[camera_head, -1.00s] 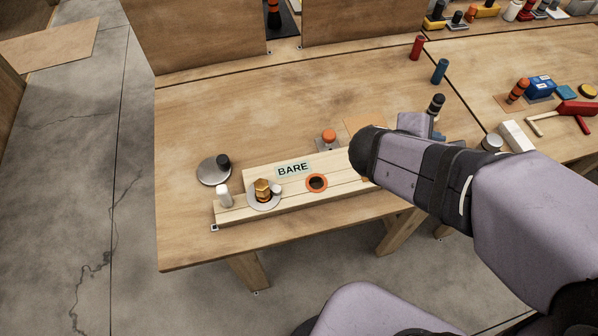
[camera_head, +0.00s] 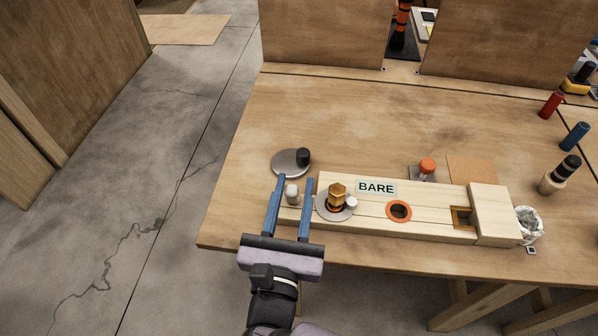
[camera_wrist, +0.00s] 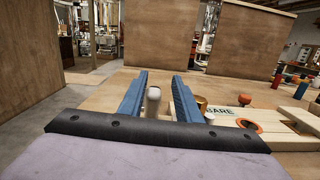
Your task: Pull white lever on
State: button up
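The white lever (camera_head: 292,193) is a short rounded knob at the left end of a pale wooden board (camera_head: 430,226). It also shows upright in the wrist view (camera_wrist: 153,101). My gripper (camera_head: 292,180) is open, its two blue fingers reaching past the lever on both sides. In the wrist view the lever stands between the fingers (camera_wrist: 160,80), with a visible gap to the right finger; it appears close to the left one. Whether a finger touches it I cannot tell. The lever's base is partly hidden in the wrist view.
A gold hex knob (camera_head: 337,193) on a grey disc sits just right of my right finger. A grey disc with a black knob (camera_head: 303,156) lies beyond my fingertips. The BARE label (camera_head: 376,188), an orange-ringed hole (camera_head: 399,211) and an orange button (camera_head: 427,165) are farther right.

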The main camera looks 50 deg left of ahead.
jog(key=shift+n+g, duration=0.4)
jog(key=shift+g, duration=0.1)
jog(key=w+a+f, duration=0.2)
jog(key=a, duration=0.1)
jog(key=w+a+f, duration=0.1)
jog(key=a, duration=0.1)
jog(key=shift+w+f+p, duration=0.25)
jog(key=shift+w+p, duration=0.1)
jog(key=shift+w, duration=0.05)
jog(key=shift+w+a+r, duration=0.3)
jog(key=shift+w, duration=0.1)
jog(key=shift+w+a, duration=0.2)
jog(key=shift+a, duration=0.05)
grip_shut()
